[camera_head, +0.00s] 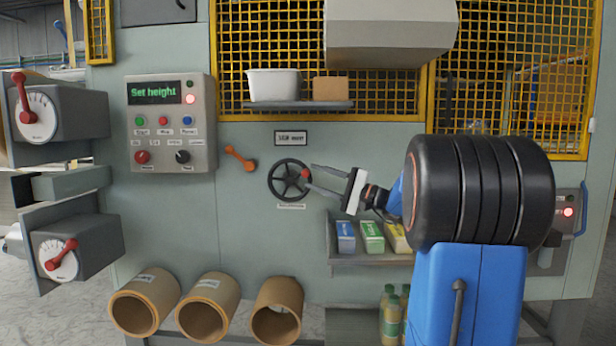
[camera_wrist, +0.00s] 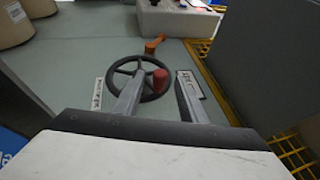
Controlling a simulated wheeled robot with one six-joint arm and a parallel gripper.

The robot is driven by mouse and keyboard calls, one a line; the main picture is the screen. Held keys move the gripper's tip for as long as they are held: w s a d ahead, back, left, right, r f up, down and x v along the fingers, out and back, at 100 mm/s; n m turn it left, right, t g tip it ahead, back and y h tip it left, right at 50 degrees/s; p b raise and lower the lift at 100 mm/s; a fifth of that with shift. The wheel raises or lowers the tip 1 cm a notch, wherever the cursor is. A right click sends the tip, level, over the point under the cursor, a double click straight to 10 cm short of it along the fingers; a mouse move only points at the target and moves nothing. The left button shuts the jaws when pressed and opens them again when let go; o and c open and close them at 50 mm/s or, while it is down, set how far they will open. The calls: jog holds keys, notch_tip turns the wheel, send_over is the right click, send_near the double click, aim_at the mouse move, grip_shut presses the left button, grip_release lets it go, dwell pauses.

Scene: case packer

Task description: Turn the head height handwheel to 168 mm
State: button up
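The dark spoked handwheel (camera_head: 290,180) is on the green-grey machine front, with a label under it and a small readout plate (camera_head: 291,138) above it, whose figures are too small to read surely. A red knob (camera_head: 305,173) stands on the wheel's right side. My gripper (camera_head: 309,175) reaches in from the right with its two fingers apart. In the wrist view the handwheel (camera_wrist: 138,80) is ahead, and the red knob (camera_wrist: 160,78) shows between the open fingertips. I cannot tell whether either finger touches it.
An orange lever (camera_head: 240,158) is left of the wheel. A control box (camera_head: 170,123) reads "Set height". A shelf (camera_head: 300,105) with a white bin is above; a tray of small boxes (camera_head: 372,258) is below right. Cardboard tubes (camera_head: 205,335) lie below.

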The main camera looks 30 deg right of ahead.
jog(key=v, duration=1.3)
jog(key=shift+a+f, duration=0.1)
